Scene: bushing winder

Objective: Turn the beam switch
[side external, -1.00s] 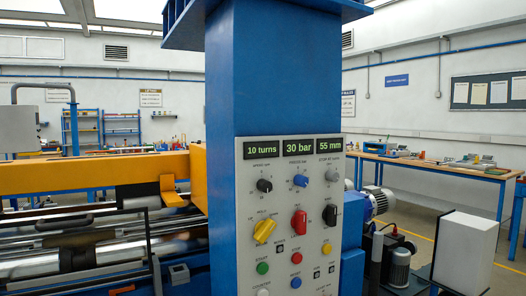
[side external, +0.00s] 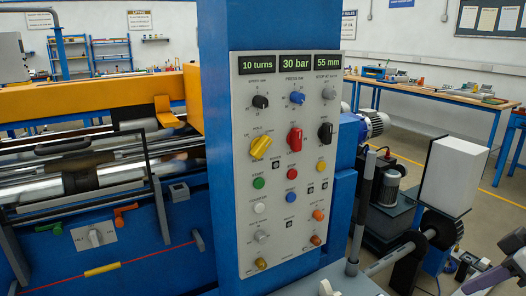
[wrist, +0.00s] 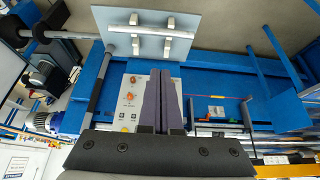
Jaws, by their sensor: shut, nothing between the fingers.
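The control panel (side external: 285,160) on the blue column carries several knobs and buttons; most labels are too small to read. Its knobs include a yellow one (side external: 261,146), a red one (side external: 295,139), a black one (side external: 325,132) and a small grey one (side external: 262,236).
An orange lever (side external: 126,208) and a green lever (side external: 57,228) flank the white plate. A dark upright rod (side external: 360,205) and a grey shaft (side external: 395,257) stand right of the panel. The yellow beam (side external: 80,100) spans the rollers at left.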

